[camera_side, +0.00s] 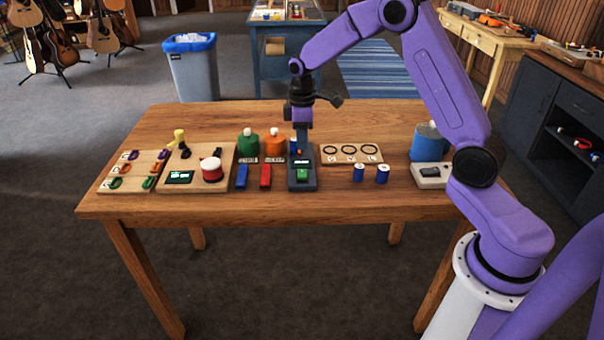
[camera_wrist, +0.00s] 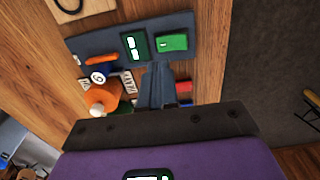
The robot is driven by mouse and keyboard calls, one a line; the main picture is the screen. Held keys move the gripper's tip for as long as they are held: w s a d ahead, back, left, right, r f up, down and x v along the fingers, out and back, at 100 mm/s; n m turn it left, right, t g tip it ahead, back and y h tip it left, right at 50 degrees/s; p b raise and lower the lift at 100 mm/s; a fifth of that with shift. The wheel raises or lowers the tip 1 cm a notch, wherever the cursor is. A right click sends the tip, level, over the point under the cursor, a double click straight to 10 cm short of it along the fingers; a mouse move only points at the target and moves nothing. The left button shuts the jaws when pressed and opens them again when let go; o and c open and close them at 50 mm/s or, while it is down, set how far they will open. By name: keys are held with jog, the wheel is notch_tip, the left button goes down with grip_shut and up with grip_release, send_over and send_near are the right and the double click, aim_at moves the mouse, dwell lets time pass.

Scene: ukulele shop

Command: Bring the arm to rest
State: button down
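My gripper (camera_side: 302,138) points straight down over the table (camera_side: 400,203), above the back of a dark blue-grey device (camera_side: 302,184) with a small screen and a green button (camera_side: 302,174). In the wrist view, my gripper's grey fingers (camera_wrist: 160,68) are together with nothing visible between them. Their tips overlap the edge of the device (camera_wrist: 90,45), beside its dark green display (camera_wrist: 135,46) and green button (camera_wrist: 173,43). Whether the fingertips touch the device cannot be told. My purple arm reaches in from the right, bent at the elbow.
Green (camera_side: 248,144) and orange (camera_side: 274,143) bottles stand left of my gripper. A board with three rings (camera_side: 350,154) and two blue spools (camera_side: 359,172) are to the right. A blue container (camera_side: 427,144) stands near my forearm. The front table strip is clear.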

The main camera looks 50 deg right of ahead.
jog(key=shift+a, duration=0.1)
jog(key=s+a+r+n, duration=0.1)
jog(key=s+a+r, duration=0.2)
jog(key=s+a, duration=0.4)
jog(key=s+a+r+n, duration=0.1)
jog(key=s+a+r, duration=0.35)
jog(key=s, duration=0.45)
jog(key=s+d+n, duration=0.1)
jog(key=s, duration=1.9)
jog(key=shift+s+d+r+n, duration=0.25)
jog(key=shift+s+n, duration=0.05)
jog(key=shift+s, duration=0.05)
dwell(0.7)
